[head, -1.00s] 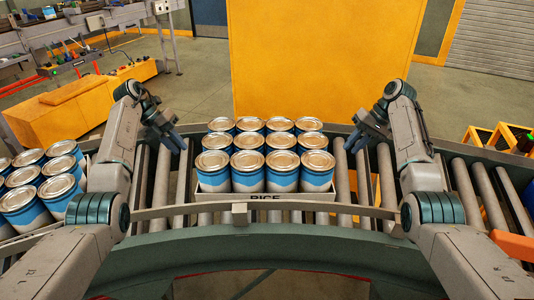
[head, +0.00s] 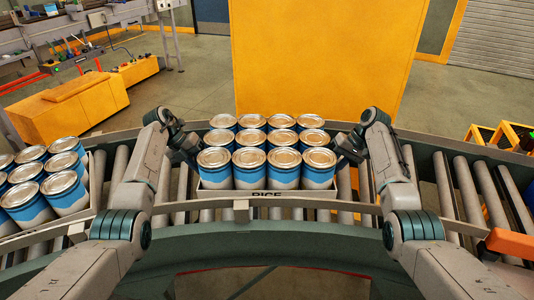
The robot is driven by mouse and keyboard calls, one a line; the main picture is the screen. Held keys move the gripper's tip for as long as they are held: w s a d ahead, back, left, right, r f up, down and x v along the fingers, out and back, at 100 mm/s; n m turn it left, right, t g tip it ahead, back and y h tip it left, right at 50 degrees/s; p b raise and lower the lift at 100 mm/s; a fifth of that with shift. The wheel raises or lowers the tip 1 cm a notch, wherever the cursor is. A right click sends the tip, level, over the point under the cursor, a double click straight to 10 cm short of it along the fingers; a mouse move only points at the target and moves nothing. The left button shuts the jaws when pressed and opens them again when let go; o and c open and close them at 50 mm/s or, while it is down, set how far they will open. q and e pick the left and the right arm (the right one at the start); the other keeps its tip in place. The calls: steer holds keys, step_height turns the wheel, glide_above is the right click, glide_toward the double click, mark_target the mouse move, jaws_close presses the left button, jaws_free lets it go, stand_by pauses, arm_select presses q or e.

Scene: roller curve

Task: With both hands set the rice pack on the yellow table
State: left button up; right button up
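The rice pack (head: 267,193) is a tray of several blue-and-white cans with metal lids, marked RICE on its front edge. It sits on the roller curve in front of me. The yellow table (head: 325,60) stands behind the conveyor, straight ahead. My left gripper (head: 190,150) is at the left side of the pack, close to the cans. My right gripper (head: 344,152) is at the right side, close to the cans. The fingers are small and partly hidden, so I cannot tell their opening or whether they touch the pack.
Another pack of blue cans (head: 50,190) is on the rollers at the left. A green conveyor rail (head: 270,240) runs along the front. An orange part (head: 510,243) is at the right, and yellow crates (head: 500,138) stand beyond it. Rollers beside the pack are bare.

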arm_select(q)
jaws_close()
arm_select(e)
jaws_close()
arm_select(q)
steer(key=shift+a, duration=0.15)
arm_select(e)
steer(key=shift+d, duration=0.15)
stand_by(0.9)
arm_select(q)
steer(key=shift+r, duration=0.2)
arm_select(e)
steer(key=shift+r, duration=0.2)
arm_select(q)
steer(key=shift+w, duration=0.15)
arm_select(e)
steer(key=shift+w, duration=0.15)
